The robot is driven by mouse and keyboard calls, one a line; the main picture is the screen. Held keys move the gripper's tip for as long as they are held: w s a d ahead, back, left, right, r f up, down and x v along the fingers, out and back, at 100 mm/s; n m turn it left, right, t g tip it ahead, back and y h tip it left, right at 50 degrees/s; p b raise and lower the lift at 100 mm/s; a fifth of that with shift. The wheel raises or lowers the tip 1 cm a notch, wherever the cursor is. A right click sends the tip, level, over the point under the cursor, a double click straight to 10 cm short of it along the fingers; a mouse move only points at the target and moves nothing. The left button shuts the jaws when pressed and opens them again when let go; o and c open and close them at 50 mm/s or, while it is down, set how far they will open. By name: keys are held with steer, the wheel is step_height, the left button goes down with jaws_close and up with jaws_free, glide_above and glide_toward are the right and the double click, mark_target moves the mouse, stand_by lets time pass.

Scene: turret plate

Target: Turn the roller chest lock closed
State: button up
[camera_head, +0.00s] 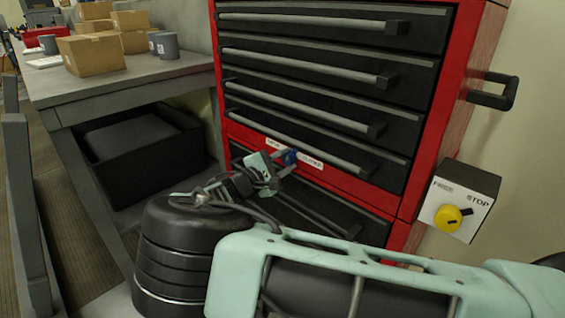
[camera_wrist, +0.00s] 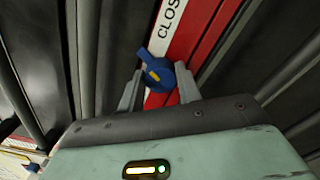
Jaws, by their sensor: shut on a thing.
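The roller chest (camera_head: 395,200) is red with black drawers and long grey handles. Its lock is a small blue knob (camera_wrist: 147,57) with a yellow mark, set on a red strip between drawers. In the head view the blue knob (camera_head: 290,157) is partly covered by my gripper (camera_head: 277,168). In the wrist view my gripper (camera_wrist: 158,76) has one finger on each side of the knob and is shut on it. A white label (camera_wrist: 173,30) beside the knob shows the letters "CLOS"; the rest is cut off.
A stop box (camera_head: 458,205) with a yellow knob stands right of the chest. A side handle (camera_head: 492,92) juts from the chest. A grey workbench (camera_head: 120,82) with cardboard boxes (camera_head: 92,53) and mugs is at left, with a black bin (camera_head: 140,165) beneath.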

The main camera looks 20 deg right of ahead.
steer(key=shift+w+a+m, duration=0.1)
steer(key=shift+a+m, duration=0.1)
steer(key=shift+m, duration=1.2)
steer(key=shift+r+b, duration=0.1)
steer(key=shift+b, duration=0.2)
steer(key=o, duration=1)
steer(key=v, duration=1.7)
steer(key=shift+a+p, duration=0.2)
steer(key=shift+p, duration=0.15)
